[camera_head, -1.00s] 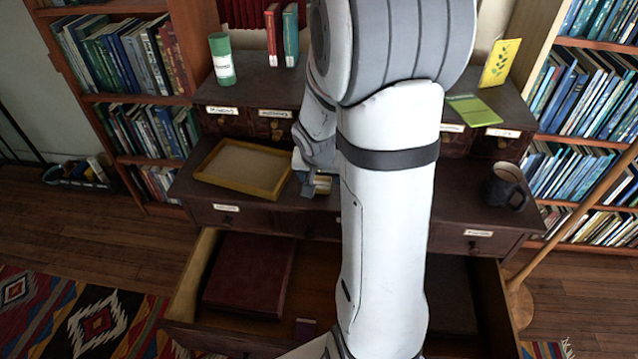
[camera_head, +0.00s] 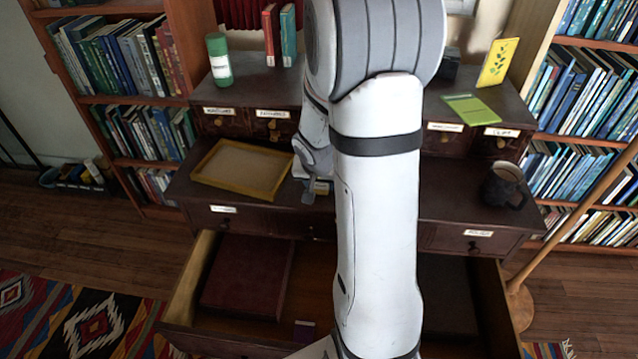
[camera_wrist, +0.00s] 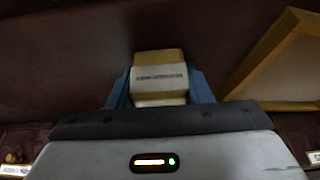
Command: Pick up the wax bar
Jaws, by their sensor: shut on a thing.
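The wax bar (camera_wrist: 160,62) is a tan block with a pale paper band carrying dark print, seen in the wrist view. My gripper (camera_wrist: 160,90) is shut on it, with one blue finger against each side. In the head view my gripper (camera_head: 315,190) is over the desk's writing surface, just right of the wooden tray. There the bar is mostly hidden by my arm and fingers. I cannot tell whether the bar touches the desk top.
The yellow-rimmed tray (camera_head: 205,181) lies on the desk, also at the right of the wrist view (camera_wrist: 262,68). A dark mug (camera_head: 507,186) stands at right. The open drawer (camera_head: 190,290) below holds a dark red book (camera_head: 247,275). A green-and-white canister (camera_head: 219,60) stands on the upper shelf.

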